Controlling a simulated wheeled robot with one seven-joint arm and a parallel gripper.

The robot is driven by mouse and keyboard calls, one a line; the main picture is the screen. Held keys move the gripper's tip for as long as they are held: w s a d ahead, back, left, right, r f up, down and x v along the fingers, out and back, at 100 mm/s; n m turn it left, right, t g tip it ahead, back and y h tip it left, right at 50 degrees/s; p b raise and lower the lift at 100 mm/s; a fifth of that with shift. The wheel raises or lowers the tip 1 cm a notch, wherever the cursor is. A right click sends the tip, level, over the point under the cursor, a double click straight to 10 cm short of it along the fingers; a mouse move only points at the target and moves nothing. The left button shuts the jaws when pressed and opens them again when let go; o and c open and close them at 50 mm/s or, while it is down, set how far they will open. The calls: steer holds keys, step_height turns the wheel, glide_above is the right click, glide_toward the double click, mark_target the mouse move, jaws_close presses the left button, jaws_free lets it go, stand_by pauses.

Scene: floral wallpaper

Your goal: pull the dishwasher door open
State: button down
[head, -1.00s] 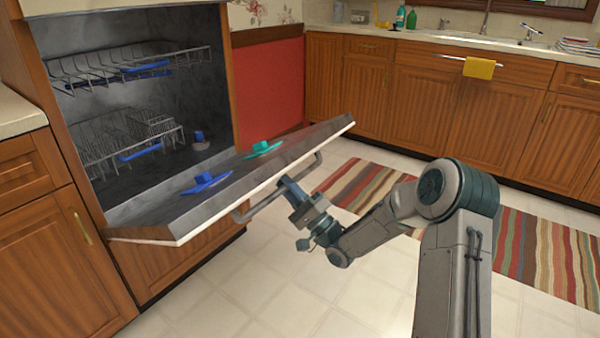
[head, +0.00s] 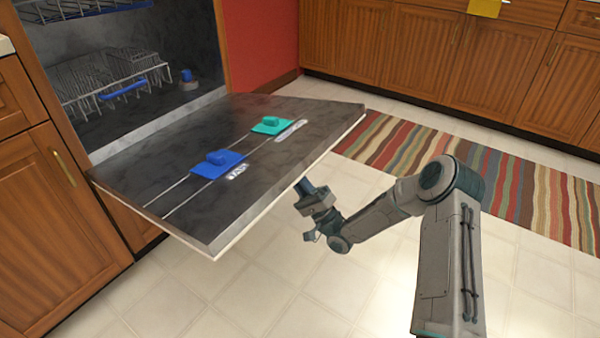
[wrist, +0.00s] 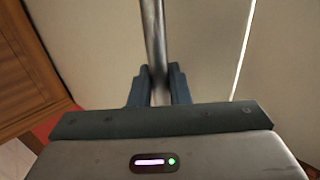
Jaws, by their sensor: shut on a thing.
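The dishwasher door (head: 180,178) is folded down and stands out from the dishwasher (head: 75,55), close to level, with its dark inner face up. A blue part (head: 217,163) and a teal part (head: 272,125) sit on that face. My gripper (head: 306,186) is at the door's front edge, partly hidden by it in the head view. In the wrist view my gripper (wrist: 158,82) is shut on the metal bar handle (wrist: 153,35), a finger on each side. The handle is hidden under the door in the head view.
Wooden cabinets (head: 75,200) stand left of the dishwasher, with more along the back wall (head: 420,55). A striped rug (head: 500,185) lies at the right. Pale tile floor (head: 290,285) is clear in front of the door.

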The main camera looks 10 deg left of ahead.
steer(key=shift+w+a, duration=0.15)
steer(key=c, duration=1.5)
jaws_free()
steer(key=shift+a+f, duration=0.15)
steer(key=shift+o, duration=0.2)
steer(key=shift+d+f, duration=0.35)
steer(key=shift+d, duration=0.2)
steer(key=p+v, duration=0.3)
steer(key=v, duration=0.9)
steer(key=shift+s+f, duration=0.35)
